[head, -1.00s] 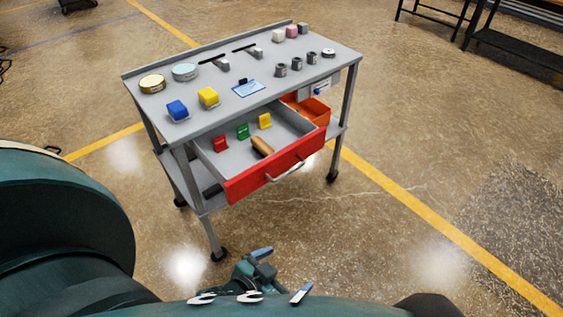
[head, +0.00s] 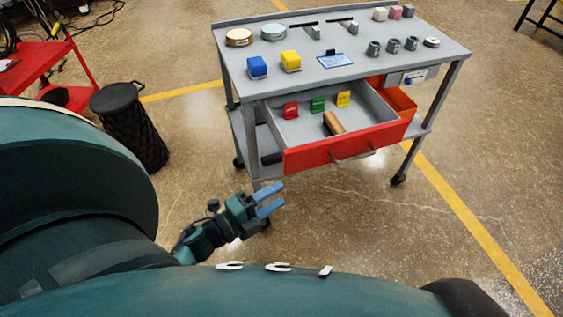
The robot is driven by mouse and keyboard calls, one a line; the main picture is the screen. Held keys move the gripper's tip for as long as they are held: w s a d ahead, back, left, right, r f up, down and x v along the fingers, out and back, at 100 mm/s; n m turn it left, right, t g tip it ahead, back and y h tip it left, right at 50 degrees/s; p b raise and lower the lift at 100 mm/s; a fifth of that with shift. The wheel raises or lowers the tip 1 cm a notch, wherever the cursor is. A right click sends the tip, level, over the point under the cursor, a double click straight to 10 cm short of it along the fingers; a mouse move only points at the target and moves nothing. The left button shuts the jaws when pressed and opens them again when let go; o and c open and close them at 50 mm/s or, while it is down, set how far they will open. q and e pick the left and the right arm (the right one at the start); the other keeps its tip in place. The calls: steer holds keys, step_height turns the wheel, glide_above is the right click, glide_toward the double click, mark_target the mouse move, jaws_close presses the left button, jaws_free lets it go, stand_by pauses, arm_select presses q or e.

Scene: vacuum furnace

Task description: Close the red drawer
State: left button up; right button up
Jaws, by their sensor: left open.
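The red drawer (head: 306,158) is pulled out of the front of a grey wheeled cart (head: 345,72). It has a metal bar handle (head: 353,157) on its red front. Inside it are a red block (head: 291,110), a green block (head: 317,104), a yellow block (head: 343,98) and a tan-brown cylinder-like piece (head: 333,123). My left gripper (head: 272,200) is open and empty, its two blue fingers pointing right. In the picture it is below the drawer's left end, apart from the drawer. My right gripper is out of view.
An orange bin (head: 400,102) sits beside the drawer.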

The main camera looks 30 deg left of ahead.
mark_target(299, 169)
arm_select(q)
steer(key=shift+s+a+f+m+h, duration=0.15)
steer(key=shift+f+m+h, duration=0.15)
steer(key=shift+m, duration=0.3)
steer(key=shift+c, duration=1.4)
steer(key=p+x, duration=0.1)
steer(key=x, duration=0.9)
jaws_close()
steer(key=shift+w+a, duration=0.55)
steer(key=shift+a, duration=0.2)
steer(key=shift+w+a, duration=0.6)
steer(key=shift+a, duration=0.1)
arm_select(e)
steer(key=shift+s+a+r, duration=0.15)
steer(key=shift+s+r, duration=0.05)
